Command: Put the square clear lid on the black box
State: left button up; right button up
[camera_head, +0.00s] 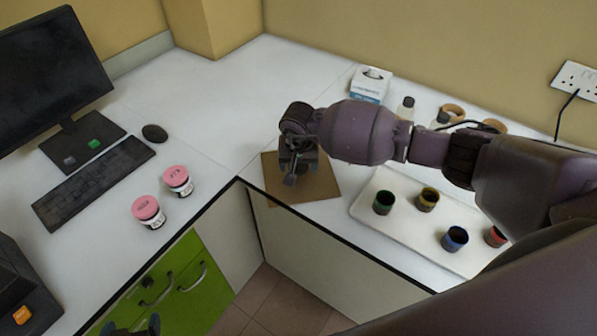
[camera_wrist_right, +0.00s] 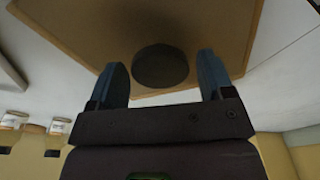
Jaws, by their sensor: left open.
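A flat brown square plate (camera_head: 325,185) lies at the table's inner corner in the head view, under my right gripper (camera_head: 297,172). In the right wrist view the brown plate (camera_wrist_right: 105,30) has a round dark knob (camera_wrist_right: 160,66). My right gripper (camera_wrist_right: 164,78) is open, with the knob between its fingertips and a gap on each side. I cannot tell whether this plate is the clear lid. A black box-like object (camera_head: 35,295) with an orange patch is cut off at the lower left; I cannot tell if it is the black box. My left gripper (camera_head: 137,328) is open at the bottom edge.
A white tray (camera_head: 370,213) with several coloured cups stands right of the plate. Two pink-lidded jars (camera_head: 148,212), a keyboard (camera_head: 95,185), a mouse (camera_head: 155,132) and a monitor (camera_head: 45,75) are at left. Bottles and a tissue box (camera_head: 371,84) stand behind. The back-left tabletop is clear.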

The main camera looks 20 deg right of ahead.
jog(key=shift+r, duration=0.1)
jog(key=c, duration=1.1)
